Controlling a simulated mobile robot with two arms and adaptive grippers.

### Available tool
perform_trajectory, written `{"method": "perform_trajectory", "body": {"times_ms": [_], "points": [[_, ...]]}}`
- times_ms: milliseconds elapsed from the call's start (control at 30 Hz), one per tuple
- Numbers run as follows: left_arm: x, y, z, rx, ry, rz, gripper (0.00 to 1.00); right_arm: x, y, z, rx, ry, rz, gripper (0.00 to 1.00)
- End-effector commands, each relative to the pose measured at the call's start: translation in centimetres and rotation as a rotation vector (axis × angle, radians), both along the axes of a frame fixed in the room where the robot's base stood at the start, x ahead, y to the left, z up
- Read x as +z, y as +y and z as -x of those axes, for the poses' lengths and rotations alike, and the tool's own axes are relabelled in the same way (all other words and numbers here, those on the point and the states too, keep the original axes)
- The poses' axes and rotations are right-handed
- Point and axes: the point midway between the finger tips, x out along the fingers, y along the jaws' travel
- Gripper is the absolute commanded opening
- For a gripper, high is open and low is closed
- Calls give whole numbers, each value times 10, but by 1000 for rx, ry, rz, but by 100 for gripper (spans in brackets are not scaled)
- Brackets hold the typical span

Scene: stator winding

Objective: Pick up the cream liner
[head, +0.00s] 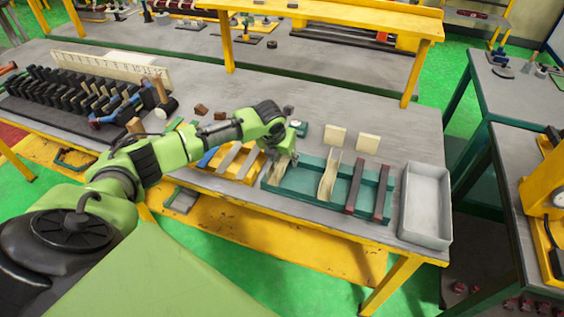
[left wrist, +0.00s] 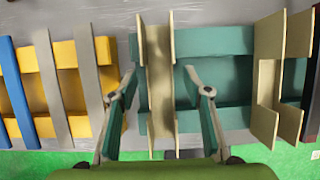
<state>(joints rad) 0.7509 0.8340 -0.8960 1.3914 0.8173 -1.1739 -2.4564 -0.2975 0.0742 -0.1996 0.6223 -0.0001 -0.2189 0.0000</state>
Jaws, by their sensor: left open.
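A cream liner (left wrist: 160,80), a channel with raised side walls, lies across the left end of the teal tray (left wrist: 225,44). In the head view this liner (head: 278,172) is partly hidden below my left gripper (head: 281,154). In the left wrist view my left gripper (left wrist: 161,82) is open, with one finger on each side of the liner and gaps between; I cannot tell how far above it the fingertips are. A second cream liner (head: 328,178) lies further right on the same tray, also at the right of the left wrist view (left wrist: 267,85). My right gripper is not in view.
Dark red bars (head: 354,186) lie across the tray's right part. A yellow tray (left wrist: 68,53) with grey and blue bars is close on the left. A dark rack is far left.

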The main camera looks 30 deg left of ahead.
Motion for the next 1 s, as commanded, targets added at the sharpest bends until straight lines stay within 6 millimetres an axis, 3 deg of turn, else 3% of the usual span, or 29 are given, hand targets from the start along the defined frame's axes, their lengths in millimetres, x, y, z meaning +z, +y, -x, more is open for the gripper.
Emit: {"method": "perform_trajectory", "body": {"times_ms": [33, 167, 667, 867, 1000], "points": [[0, 0, 0, 0, 0, 0, 45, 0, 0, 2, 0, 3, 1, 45], [0, 0, 0, 1, 0, 0, 13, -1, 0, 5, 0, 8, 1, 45], [8, 0, -1, 1, -3, 1, 13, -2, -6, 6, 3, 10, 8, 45], [35, 2, -1, 2, -6, -1, 13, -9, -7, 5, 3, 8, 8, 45], [61, 23, 16, 4, -5, -4, 13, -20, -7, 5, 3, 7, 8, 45]]}}
